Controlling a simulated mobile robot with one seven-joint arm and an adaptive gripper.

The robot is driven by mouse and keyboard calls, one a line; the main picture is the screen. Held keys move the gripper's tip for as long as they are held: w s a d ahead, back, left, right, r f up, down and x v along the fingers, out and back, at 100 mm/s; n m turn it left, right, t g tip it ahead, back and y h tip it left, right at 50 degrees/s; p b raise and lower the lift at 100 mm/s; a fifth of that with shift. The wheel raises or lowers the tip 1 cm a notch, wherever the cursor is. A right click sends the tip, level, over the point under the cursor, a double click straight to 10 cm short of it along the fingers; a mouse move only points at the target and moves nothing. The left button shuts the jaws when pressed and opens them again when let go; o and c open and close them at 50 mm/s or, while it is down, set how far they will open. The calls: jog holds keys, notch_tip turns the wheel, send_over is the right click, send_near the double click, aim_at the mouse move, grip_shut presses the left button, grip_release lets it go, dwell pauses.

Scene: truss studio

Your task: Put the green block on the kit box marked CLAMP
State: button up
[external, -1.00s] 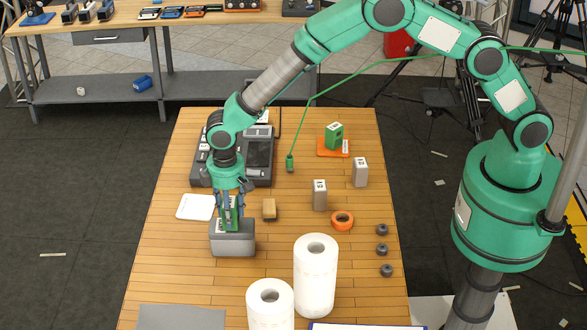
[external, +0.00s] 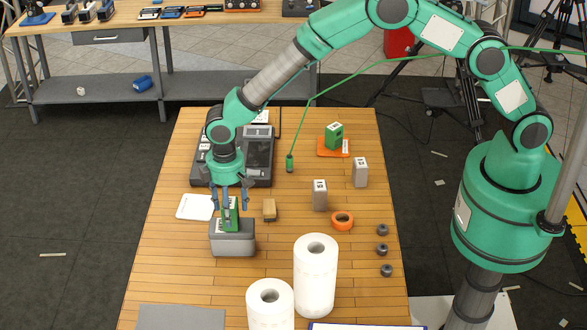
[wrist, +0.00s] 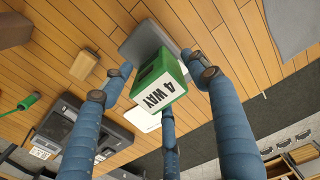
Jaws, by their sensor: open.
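A green block (external: 230,216) stands upright on the grey box (external: 233,244) at the table's left side. In the wrist view the green block (wrist: 158,86) has a white end reading "4 WAY", and the grey box (wrist: 140,38) lies beneath it. I cannot read any CLAMP marking on the box. My gripper (external: 231,203) is open, its fingers spread around and above the block and apart from it. Another green block (external: 334,135) stands on an orange tray (external: 325,152) at the back right.
A grey console (external: 258,150) stands behind, with a white card (external: 196,207) in front of it. A tan block (external: 269,209) is just right of the grey box. Two white rolls (external: 316,275) (external: 270,305) stand in front.

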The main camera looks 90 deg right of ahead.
notch_tip(320, 180, up, 10)
jog(key=shift+r+b, duration=0.2)
jog(key=shift+b, duration=0.6)
dwell(0.3)
jog(key=shift+r, duration=0.25)
jog(key=s+d+r+t, duration=0.3)
jog(key=s+r, duration=2)
jog(key=r, duration=0.3)
jog(key=s+d+r+t, duration=0.1)
jog(key=s, duration=1.3)
jog(key=s+r+t, duration=0.1)
jog(key=s, duration=1.3)
jog(key=shift+s+d+r+t, duration=0.3)
jog(key=shift+s+d+r, duration=0.05)
jog(key=shift+s+r, duration=0.05)
